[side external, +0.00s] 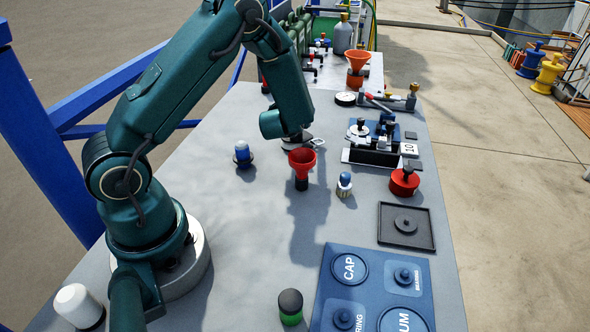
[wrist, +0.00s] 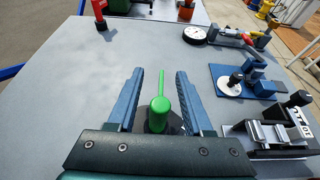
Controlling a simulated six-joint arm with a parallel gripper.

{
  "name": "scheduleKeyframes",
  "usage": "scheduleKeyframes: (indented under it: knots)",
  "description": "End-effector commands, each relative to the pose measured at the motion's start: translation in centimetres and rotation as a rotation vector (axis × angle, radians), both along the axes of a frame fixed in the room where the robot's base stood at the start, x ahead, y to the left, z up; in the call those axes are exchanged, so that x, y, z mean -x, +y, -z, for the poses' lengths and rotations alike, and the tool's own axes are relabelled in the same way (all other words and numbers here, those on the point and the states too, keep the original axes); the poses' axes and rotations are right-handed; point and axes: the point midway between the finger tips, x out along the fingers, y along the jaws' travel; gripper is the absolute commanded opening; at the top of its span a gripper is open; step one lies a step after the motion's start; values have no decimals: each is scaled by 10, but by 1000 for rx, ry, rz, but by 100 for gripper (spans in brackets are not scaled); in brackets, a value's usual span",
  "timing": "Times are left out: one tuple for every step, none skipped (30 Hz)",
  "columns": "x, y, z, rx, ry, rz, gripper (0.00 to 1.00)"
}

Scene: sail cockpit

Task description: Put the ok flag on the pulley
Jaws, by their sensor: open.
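A green piece with a round knob and a thin bar (wrist: 160,107), which looks like the ok flag, shows between my fingers in the wrist view. A dark round base shows under it, partly hidden by my gripper. My gripper (wrist: 160,72) is open, with one blue finger on each side of the green piece and a gap to both. In the side view my gripper (side external: 296,138) is low over the table and hides the green piece. A pale disc with a black knob (wrist: 232,84) sits on a blue fixture to the right; I cannot tell whether it is the pulley.
A clamp fixture marked 10 (side external: 374,156) and a red knob (side external: 404,182) are to the right. A dark tray (side external: 384,238) lies in front.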

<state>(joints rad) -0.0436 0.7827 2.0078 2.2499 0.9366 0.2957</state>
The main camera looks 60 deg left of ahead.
Motion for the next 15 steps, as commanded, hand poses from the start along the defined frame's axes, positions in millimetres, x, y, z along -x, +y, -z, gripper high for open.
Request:
scheduleKeyframes:
  knots:
    - [3, -5, -3, 0, 0, 4, 51]
    - [6, -8, -4, 0, 0, 4, 51]
    - [10, -12, -6, 0, 1, 4, 51]
    - [13, -16, -9, 0, 0, 6, 51]
    - [17, -19, -11, 1, 1, 5, 51]
    - [22, -26, -15, 0, -2, 8, 51]
    - [27, -31, -17, 1, -1, 7, 51]
    - [31, -35, -20, 0, 0, 9, 51]
    - [38, -41, -23, 0, -1, 9, 51]
    - [42, -45, -26, -1, -2, 8, 51]
    - [45, -49, -28, 0, -2, 8, 51]
    - [51, -54, -31, 1, -2, 8, 51]
    - [54, -58, -33, 1, -2, 8, 51]
    - [58, -60, -35, 0, -1, 7, 51]
    - [61, -64, -37, 0, -3, 7, 51]
